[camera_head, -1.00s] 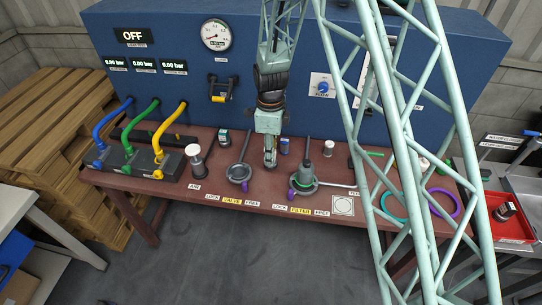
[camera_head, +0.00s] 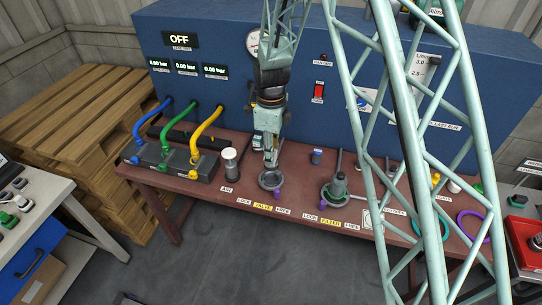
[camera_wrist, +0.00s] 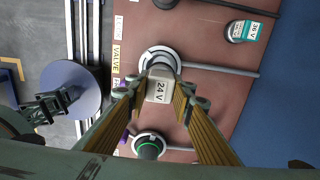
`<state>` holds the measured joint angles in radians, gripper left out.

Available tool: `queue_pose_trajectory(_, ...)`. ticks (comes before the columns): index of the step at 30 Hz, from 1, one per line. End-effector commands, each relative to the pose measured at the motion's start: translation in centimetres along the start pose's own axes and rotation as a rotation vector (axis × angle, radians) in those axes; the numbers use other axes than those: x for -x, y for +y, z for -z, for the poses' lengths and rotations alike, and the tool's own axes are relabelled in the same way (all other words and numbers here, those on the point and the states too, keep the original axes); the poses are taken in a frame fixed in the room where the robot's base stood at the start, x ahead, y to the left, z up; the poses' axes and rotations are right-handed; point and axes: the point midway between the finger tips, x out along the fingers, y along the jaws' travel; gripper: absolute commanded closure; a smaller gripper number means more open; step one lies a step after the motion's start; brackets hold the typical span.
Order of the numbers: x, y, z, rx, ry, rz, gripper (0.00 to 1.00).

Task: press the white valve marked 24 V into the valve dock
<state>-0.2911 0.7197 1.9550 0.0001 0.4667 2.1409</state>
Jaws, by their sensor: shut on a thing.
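The white valve marked 24 V (camera_wrist: 160,88) is between the fingers of my gripper (camera_wrist: 158,95) in the wrist view, its label facing the camera. The valve dock (camera_wrist: 159,57), a pale ring with a dark middle, shows just beyond the valve, partly covered by it. In the head view my gripper (camera_head: 271,163) points down directly over the dark valve dock (camera_head: 270,180). The valve is too small to make out there. I cannot tell whether the valve touches the dock. A purple latch (camera_head: 278,195) sits at the dock's front right.
A valve marked 36 V (camera_wrist: 241,31) stands toward the back. A white-topped cylinder (camera_head: 230,162) stands left of the dock. The blue panel (camera_head: 220,100) rises behind the table.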

Motion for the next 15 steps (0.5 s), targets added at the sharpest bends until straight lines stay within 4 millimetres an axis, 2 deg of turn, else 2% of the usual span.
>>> queue_pose_trajectory(8, -0.2, 0.0, 0.0, 0.0, 0.0, 0.0, 0.94)
queue_pose_trajectory(15, -1.3, 0.0, 0.0, 0.001, 0.0, -0.001, 0.94)
